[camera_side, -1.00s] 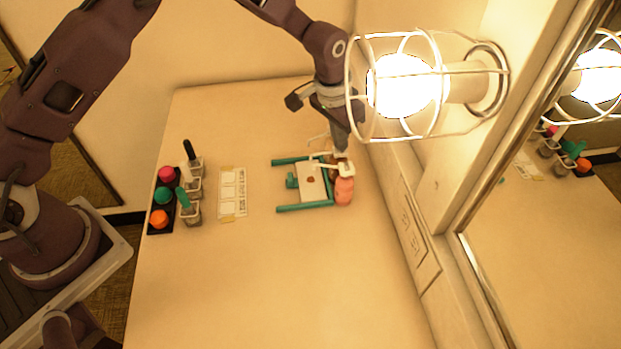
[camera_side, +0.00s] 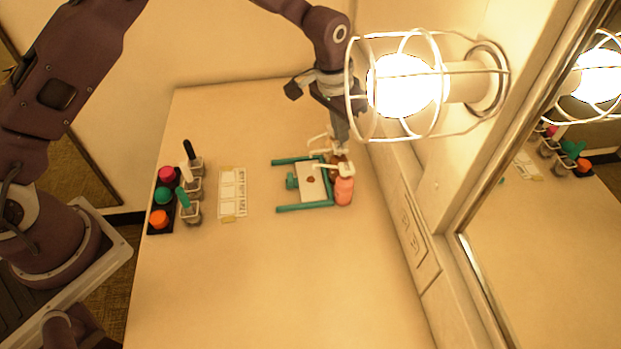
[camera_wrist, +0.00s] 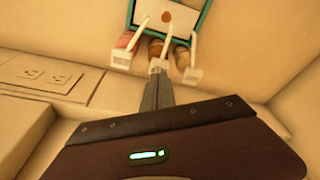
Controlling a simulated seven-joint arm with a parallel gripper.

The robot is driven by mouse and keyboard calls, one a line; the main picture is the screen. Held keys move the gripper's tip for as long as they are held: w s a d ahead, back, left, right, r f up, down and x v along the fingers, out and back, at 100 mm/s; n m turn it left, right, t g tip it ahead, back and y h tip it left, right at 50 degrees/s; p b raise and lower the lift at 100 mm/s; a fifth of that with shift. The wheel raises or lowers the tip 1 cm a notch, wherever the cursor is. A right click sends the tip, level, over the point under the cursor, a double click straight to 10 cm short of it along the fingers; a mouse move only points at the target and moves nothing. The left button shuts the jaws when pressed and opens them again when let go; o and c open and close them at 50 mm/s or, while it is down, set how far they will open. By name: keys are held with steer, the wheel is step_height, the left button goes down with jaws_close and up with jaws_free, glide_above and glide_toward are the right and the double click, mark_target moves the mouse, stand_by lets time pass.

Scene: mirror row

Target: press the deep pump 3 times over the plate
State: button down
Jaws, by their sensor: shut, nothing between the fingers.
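A white plate (camera_side: 307,190) with a brown blob on it lies inside a teal frame (camera_side: 305,208). Several bottles with white pump heads stand in a row at its right edge: a pink one (camera_side: 344,192) nearest the camera and brown ones behind it. In the wrist view the pink bottle (camera_wrist: 125,41) is left, a brown bottle (camera_wrist: 155,47) is in the middle and another bottle (camera_wrist: 182,56) is right. Their spouts point over the plate (camera_wrist: 180,15). My gripper (camera_side: 341,147) is shut and empty, its tips (camera_wrist: 158,77) by the middle white pump head (camera_wrist: 157,64). I cannot tell whether they touch.
A caged lamp (camera_side: 400,85) juts from the wall close to my wrist. A mirror (camera_side: 540,220) stands at right. At left are a label strip (camera_side: 232,193), small cups with brushes (camera_side: 193,187) and a rack of coloured caps (camera_side: 161,196). The front table is clear.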

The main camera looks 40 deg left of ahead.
steer(key=shift+f, duration=0.1)
steer(key=shift+s+x, duration=0.25)
steer(key=shift+x, duration=0.95)
steer(key=shift+f, duration=0.1)
steer(key=shift+w+v, duration=0.15)
steer(key=shift+v, duration=0.5)
steer(key=shift+w+v, duration=0.15)
steer(key=shift+v, duration=0.55)
steer(key=w+v, duration=0.1)
steer(key=v, duration=0.5)
steer(key=shift+d, duration=0.15)
steer(key=shift+w, duration=0.1)
